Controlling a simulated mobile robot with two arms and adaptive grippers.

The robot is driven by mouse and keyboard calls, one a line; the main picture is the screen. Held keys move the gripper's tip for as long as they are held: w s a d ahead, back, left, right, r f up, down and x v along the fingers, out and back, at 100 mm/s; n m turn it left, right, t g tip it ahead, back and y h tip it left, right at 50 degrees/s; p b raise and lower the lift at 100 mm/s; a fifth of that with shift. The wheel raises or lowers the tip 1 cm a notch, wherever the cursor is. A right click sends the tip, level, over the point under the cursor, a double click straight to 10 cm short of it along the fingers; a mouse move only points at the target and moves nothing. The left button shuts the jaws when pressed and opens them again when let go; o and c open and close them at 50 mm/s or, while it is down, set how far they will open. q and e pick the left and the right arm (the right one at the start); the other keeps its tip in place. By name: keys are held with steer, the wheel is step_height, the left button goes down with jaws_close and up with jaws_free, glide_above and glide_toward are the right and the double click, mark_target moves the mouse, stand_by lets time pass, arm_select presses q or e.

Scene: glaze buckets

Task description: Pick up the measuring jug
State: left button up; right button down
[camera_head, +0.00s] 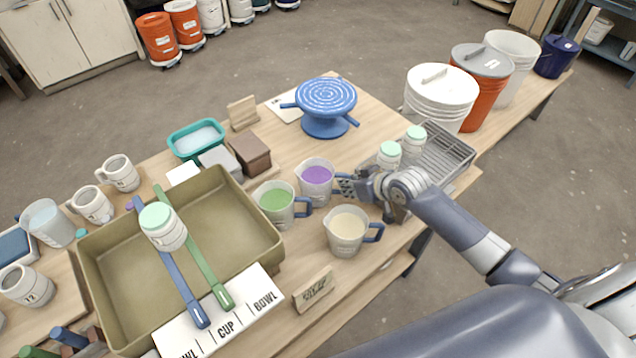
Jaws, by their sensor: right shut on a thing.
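Three measuring jugs with blue handles stand close together on the wooden table: one with purple liquid (316,183), one with green liquid (274,205) and one with cream liquid (346,232). My right gripper (349,187) reaches in from the right and is shut at the handle side of the purple jug, whose handle is hidden by the fingers. The purple jug looks upright, and I cannot tell whether it is clear of the table. My left gripper is not in view.
A blue banding wheel (326,106) stands behind the jugs. A large olive tray (101,275) with a white jar (162,227) fills the left. Two jars and a wire rack (446,155) sit beside my right wrist. A small sign (314,288) stands at the front edge.

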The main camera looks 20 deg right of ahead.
steer(key=shift+w+r, duration=0.1)
steer(key=shift+r, duration=0.1)
steer(key=shift+r, duration=0.95)
step_height(320, 180, up, 8)
steer(key=b, duration=0.1)
stand_by(0.4)
steer(key=shift+d, duration=0.1)
stand_by(1.5)
